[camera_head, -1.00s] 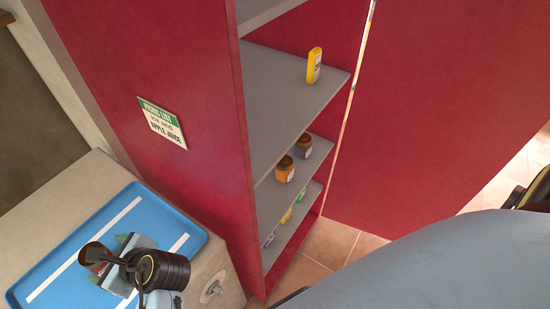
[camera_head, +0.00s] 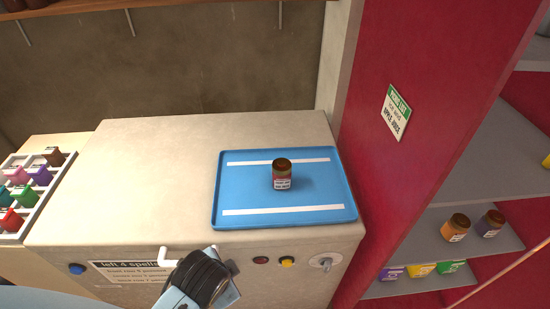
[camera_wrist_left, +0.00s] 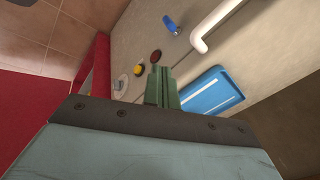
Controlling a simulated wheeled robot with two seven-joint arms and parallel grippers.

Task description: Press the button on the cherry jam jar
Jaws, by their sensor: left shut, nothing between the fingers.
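A small jar (camera_head: 282,174) with a dark lid, reddish contents and a pale label stands upright on the blue tray (camera_head: 333,216) on the counter. The label is too small to read, and no button on the jar can be made out. My left wrist is at the lower middle of the head view, in front of the counter and left of the panel buttons, apart from the jar. In the left wrist view my left gripper (camera_wrist_left: 160,72) has its green fingers shut and empty, facing the panel. The jar is not visible there. My right gripper is out of view.
The panel has a dark red button (camera_head: 261,260), a yellow button (camera_head: 287,262), a knob (camera_head: 326,262), a white handle (camera_head: 172,257) and a blue knob (camera_head: 77,269). A red cabinet wall (camera_head: 360,100) borders the counter. An orange jar (camera_head: 456,228) stands on its shelf. The left counter (camera_head: 140,165) is clear.

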